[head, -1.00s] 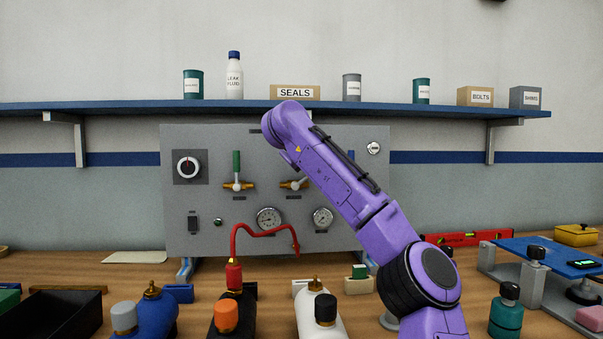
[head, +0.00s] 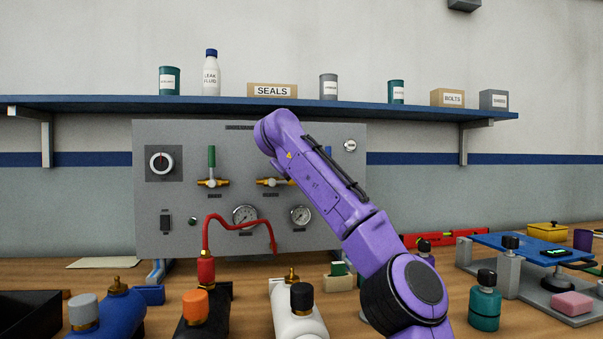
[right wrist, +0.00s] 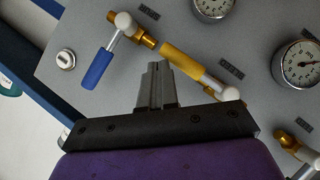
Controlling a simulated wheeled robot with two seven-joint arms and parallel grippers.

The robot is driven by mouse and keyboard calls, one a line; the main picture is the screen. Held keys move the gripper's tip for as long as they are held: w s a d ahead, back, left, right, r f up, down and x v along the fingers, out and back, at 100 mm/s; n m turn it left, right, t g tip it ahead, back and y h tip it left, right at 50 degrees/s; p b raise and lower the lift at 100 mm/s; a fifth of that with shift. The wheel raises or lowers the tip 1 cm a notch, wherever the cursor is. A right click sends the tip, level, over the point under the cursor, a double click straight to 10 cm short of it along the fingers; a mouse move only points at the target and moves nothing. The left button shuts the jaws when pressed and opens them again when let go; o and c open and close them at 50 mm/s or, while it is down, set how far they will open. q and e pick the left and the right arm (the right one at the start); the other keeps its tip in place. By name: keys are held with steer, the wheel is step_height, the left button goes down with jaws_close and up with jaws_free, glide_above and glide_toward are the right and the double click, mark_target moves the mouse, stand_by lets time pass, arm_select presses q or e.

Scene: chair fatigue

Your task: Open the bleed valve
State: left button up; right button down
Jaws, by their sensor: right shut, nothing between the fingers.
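The grey panel (head: 185,235) carries a green-handled valve (head: 212,158), upright, a yellow-handled valve and a blue-handled valve (head: 328,153). In the head view my right arm hides this gripper and part of the yellow valve (head: 268,182). My left gripper is not in view.
Gauges (head: 245,217) and a dial (head: 162,162) are on the panel. A red hose (head: 240,222) arches before it. A shelf (head: 230,107) with tins and boxes runs above.

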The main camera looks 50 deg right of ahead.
stand_by(0.5)
steer(key=s+a+r+p, duration=0.1)
steer(key=s+a+r, duration=0.5)
steer(key=r, duration=0.3)
steer(key=shift+s+r, duration=0.25)
steer(key=shift+s, duration=0.2)
